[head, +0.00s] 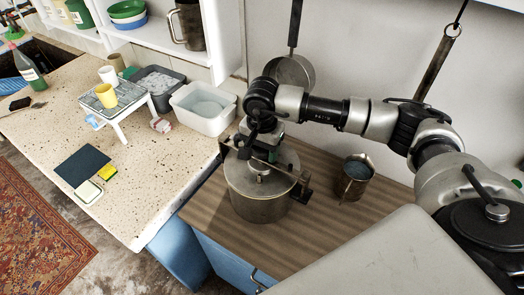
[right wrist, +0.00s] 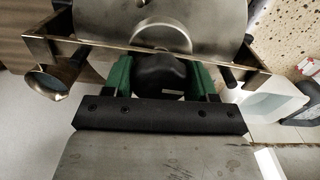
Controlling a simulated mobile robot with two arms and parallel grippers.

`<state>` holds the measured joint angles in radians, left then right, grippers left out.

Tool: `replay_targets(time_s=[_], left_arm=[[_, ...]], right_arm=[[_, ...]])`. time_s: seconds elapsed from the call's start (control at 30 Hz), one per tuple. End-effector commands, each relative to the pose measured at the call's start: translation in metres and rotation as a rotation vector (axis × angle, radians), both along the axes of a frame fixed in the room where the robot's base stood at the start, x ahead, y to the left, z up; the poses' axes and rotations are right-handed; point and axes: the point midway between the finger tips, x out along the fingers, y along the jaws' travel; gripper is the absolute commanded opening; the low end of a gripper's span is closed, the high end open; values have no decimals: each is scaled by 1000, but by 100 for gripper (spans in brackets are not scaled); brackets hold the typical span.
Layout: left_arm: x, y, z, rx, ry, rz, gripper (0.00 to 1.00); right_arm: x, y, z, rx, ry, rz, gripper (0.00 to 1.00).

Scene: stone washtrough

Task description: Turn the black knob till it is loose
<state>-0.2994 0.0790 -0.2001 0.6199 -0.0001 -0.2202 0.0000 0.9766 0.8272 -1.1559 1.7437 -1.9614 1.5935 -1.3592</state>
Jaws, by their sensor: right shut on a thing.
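A metal pot (head: 258,205) with a clamp bar (head: 285,171) across its lid stands on the wooden counter. In the right wrist view the black knob (right wrist: 160,75) sits at the middle of the clamp bar (right wrist: 232,50), in front of the round lid (right wrist: 120,18). My right gripper (right wrist: 163,82) has its green fingers on both sides of the knob and is shut on it. In the head view my right gripper (head: 262,152) is above the lid and hides the knob. My left gripper is not in view.
A metal mug (head: 353,180) stands right of the pot on the wooden counter (head: 320,215). A white basin (head: 204,108) and a grey tub (head: 158,84) stand behind left. A pan (head: 293,72) hangs on the wall. The speckled counter (head: 150,165) is partly clear.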

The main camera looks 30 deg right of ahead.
Motion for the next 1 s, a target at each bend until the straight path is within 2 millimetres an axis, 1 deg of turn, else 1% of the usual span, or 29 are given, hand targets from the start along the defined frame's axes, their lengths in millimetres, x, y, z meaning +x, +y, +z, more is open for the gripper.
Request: replay_targets(time_s=[0.17,1.0], left_arm=[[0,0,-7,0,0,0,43],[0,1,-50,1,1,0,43]], right_arm=[[0,0,-2,0,-1,48,46],[0,0,-3,-1,-1,505,46]])
